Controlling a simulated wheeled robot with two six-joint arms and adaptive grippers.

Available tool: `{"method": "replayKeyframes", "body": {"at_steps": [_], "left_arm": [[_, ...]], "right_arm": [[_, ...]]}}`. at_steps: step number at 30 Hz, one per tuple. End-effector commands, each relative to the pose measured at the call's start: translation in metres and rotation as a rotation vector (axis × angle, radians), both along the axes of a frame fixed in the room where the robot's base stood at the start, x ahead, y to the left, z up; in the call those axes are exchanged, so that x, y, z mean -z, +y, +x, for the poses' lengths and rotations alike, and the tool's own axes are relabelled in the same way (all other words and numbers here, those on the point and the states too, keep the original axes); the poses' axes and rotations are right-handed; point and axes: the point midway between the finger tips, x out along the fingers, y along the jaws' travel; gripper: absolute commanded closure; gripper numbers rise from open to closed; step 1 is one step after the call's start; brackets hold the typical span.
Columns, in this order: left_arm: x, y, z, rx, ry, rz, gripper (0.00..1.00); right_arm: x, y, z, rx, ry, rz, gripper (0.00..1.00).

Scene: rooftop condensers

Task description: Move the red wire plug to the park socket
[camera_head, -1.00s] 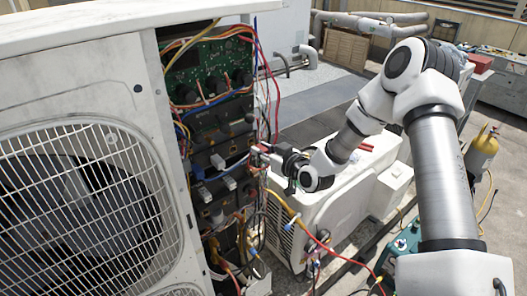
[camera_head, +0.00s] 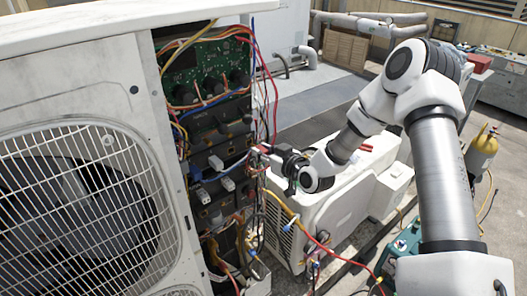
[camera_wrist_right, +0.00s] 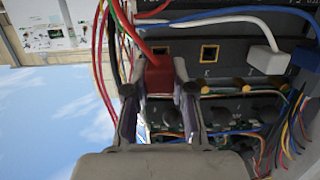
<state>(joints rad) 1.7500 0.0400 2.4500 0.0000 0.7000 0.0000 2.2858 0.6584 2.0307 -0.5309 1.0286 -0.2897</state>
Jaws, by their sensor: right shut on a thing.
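My right gripper (camera_wrist_right: 160,88) is shut on the red plug (camera_wrist_right: 159,76), with a finger on each side of it. The red wire (camera_wrist_right: 140,38) rises from the plug to the upper left. The plug is in front of the dark socket panel (camera_wrist_right: 235,75); I cannot tell whether it is seated in a socket. An empty square socket (camera_wrist_right: 209,53) with a yellow rim is just right of the plug. No readable label shows me which socket is the park one. In the head view my right gripper (camera_head: 264,153) is at the right edge of the open cabinet. My left gripper is out of view.
A white plug (camera_wrist_right: 265,59) and a blue plug (camera_wrist_right: 304,56) are on the panel to the right. Loose wires (camera_head: 262,85) hang near the gripper. The white condenser (camera_head: 75,170) with its fan grille fills the left; a smaller white unit (camera_head: 335,215) stands below my arm.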

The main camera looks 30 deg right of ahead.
Motion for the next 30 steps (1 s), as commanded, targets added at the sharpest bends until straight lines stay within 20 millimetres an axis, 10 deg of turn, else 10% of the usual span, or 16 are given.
{"method": "replayKeyframes", "body": {"at_steps": [30], "left_arm": [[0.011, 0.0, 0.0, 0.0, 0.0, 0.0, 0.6]], "right_arm": [[0.0, 0.002, 0.017, 0.0, -0.001, -0.001, 1.0]]}}
